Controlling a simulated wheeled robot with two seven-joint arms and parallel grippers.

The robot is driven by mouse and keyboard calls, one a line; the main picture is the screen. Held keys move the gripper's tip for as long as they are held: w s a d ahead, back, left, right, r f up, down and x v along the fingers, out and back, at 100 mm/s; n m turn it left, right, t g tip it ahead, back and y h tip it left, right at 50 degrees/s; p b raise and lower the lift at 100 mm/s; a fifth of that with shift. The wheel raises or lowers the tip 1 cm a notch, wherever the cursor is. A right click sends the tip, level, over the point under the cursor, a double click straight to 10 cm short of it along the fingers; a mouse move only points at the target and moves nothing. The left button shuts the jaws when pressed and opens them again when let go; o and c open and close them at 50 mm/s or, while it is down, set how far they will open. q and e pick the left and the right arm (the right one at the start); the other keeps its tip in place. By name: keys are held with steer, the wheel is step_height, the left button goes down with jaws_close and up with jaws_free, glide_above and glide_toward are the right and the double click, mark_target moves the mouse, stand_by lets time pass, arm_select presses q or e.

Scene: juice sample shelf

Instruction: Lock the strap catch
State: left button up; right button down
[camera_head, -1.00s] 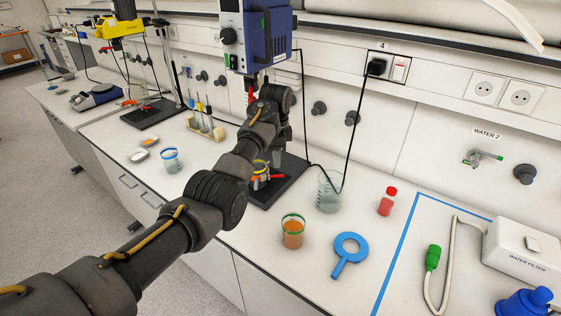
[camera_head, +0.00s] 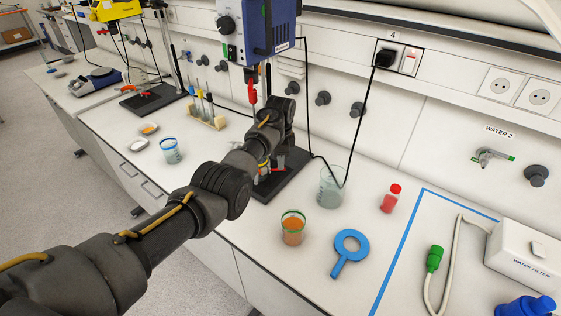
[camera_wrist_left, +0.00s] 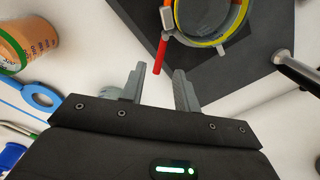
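The strap catch is a red-orange lever (camera_wrist_left: 162,48) on a strap around a vessel with a yellow rim (camera_wrist_left: 222,42); both show in the left wrist view. In the head view the lever (camera_head: 278,170) shows beside the vessel on the black stand base (camera_head: 268,190), partly behind my left arm. My left gripper (camera_wrist_left: 159,72) is open, its two grey fingers apart. The lever's free end lies just beyond and between the fingertips in the picture; I see no grip on it. In the head view my wrist hides much of this gripper. My right gripper is not in view.
A blue stirrer unit (camera_head: 258,28) hangs above the stand, whose rod (camera_wrist_left: 298,72) shows close by.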

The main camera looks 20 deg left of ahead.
arm_select(q)
steer(key=shift+d+f, duration=0.1)
steer(key=shift+f, duration=1.25)
steer(key=shift+c, duration=0.2)
jaws_close()
